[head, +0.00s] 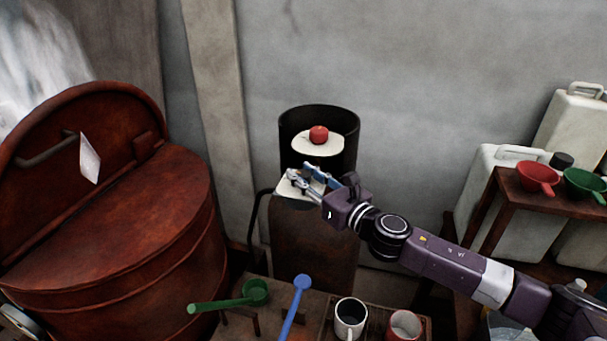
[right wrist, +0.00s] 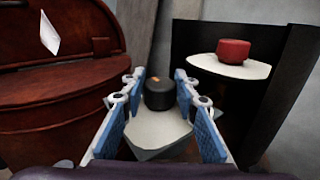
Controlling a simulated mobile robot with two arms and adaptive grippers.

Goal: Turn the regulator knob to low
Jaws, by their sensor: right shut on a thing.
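In the right wrist view, a black round knob (right wrist: 159,95) with a small orange mark on top stands on a pale plate (right wrist: 150,130). My right gripper (right wrist: 160,80) is shut on this knob, with one blue-padded finger on each side. In the head view, my right gripper (head: 303,174) is at the pale plate (head: 289,187) on the front of a dark cylinder; the fingers hide the black knob there. A red knob (head: 318,134) sits on a white disc behind and above, and shows right of my fingers in the wrist view (right wrist: 233,51). My left gripper is not in view.
A large rusty red vat (head: 120,240) with a raised lid and a hanging tag (head: 90,158) stands left. In front, a low table holds a green scoop (head: 254,292), a blue scoop (head: 300,285) and mugs (head: 350,318). White canisters (head: 500,185) stand right.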

